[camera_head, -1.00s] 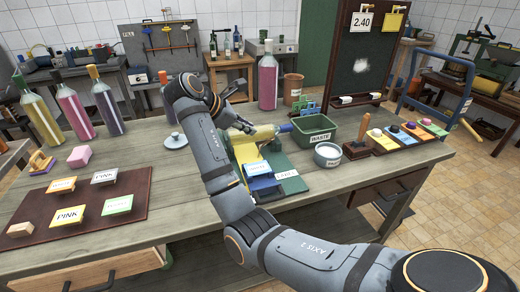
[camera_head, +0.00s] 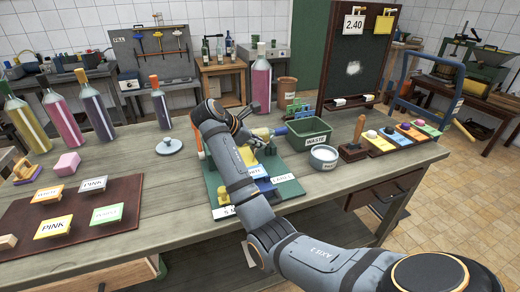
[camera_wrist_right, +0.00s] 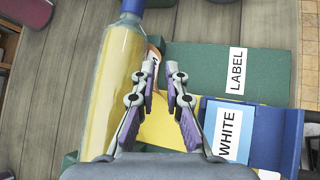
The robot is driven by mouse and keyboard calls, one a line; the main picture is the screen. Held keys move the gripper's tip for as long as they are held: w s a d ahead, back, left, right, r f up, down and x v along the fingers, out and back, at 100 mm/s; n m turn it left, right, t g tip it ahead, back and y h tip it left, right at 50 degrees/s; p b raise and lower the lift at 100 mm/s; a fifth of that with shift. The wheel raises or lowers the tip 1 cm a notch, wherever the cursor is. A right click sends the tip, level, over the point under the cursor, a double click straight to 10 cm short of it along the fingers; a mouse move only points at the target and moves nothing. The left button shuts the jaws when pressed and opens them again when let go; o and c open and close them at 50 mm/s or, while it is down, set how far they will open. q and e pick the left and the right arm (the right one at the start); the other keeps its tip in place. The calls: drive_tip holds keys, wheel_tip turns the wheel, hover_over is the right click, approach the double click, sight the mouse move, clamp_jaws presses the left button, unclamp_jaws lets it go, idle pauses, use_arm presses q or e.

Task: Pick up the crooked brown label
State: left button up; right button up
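A bottle of pale yellow liquid (camera_wrist_right: 120,75) lies in the right wrist view, along the left side of my fingers. A small curved orange-brown and white piece (camera_wrist_right: 157,46), which looks like the crooked label, shows at the bottle's right side by my left fingertip. It is partly hidden by the finger; I cannot tell if it is stuck to the glass. In the head view my right gripper (camera_head: 240,119) is over the bottle's work stand. My left gripper is not in view.
A green block marked LABEL (camera_wrist_right: 195,75) and a blue tray marked WHITE (camera_wrist_right: 281,140) lie right of the fingers. A brown board (camera_head: 125,196) with label blocks and several upright bottles occupy the left.

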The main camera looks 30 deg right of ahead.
drive_tip(key=shift+x, duration=0.8)
drive_tip(key=shift+a+r, duration=0.1)
drive_tip(key=shift+c, duration=0.2)
clamp_jaws()
